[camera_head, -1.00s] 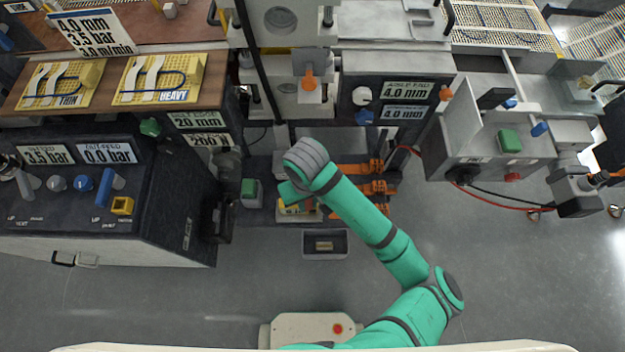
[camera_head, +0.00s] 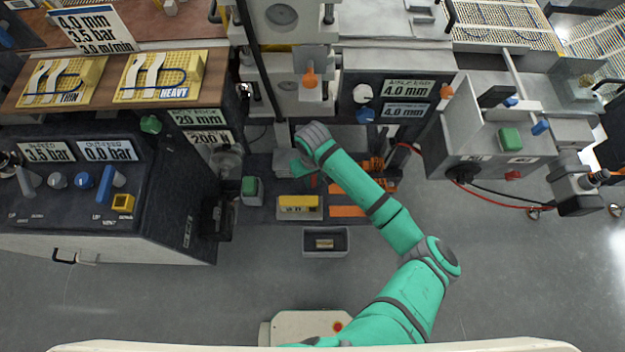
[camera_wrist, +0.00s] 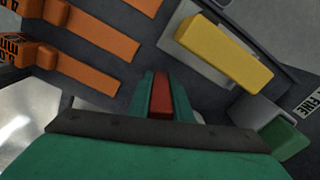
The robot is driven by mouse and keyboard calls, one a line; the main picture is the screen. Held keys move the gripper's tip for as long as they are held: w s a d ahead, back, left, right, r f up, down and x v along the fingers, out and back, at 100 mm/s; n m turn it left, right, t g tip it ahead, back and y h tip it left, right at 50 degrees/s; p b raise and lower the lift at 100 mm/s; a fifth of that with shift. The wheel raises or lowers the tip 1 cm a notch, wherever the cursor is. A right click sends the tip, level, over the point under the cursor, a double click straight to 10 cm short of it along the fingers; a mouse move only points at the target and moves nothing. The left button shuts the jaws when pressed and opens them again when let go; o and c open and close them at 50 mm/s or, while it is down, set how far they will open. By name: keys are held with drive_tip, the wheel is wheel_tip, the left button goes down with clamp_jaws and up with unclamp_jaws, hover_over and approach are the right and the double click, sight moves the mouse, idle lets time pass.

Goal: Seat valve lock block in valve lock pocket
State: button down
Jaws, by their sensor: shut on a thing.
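A red block (camera_wrist: 161,96) sits between the two green fingers of my gripper (camera_wrist: 162,84) in the wrist view; it appears to be the valve lock block. My gripper is shut on it. A small yellow socket with a dark opening (camera_head: 122,203) is on the dark console at the left, beside the blue lever. It may be the valve lock pocket, but I cannot tell for sure. My gripper is well to its right, apart from it.
A yellow-topped block (camera_head: 298,201) stands on the low shelf, also in the wrist view (camera_wrist: 222,52). Orange bars (camera_head: 348,211) lie right of it. A grey bin (camera_head: 326,243) is in front. A green-topped block (camera_head: 250,188) and the console's dark side (camera_head: 190,215) lie left.

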drive_tip(key=shift+f, duration=0.4)
drive_tip(key=shift+a+f, duration=0.1)
drive_tip(key=shift+f, duration=0.05)
drive_tip(key=c, duration=1.6)
unclamp_jaws()
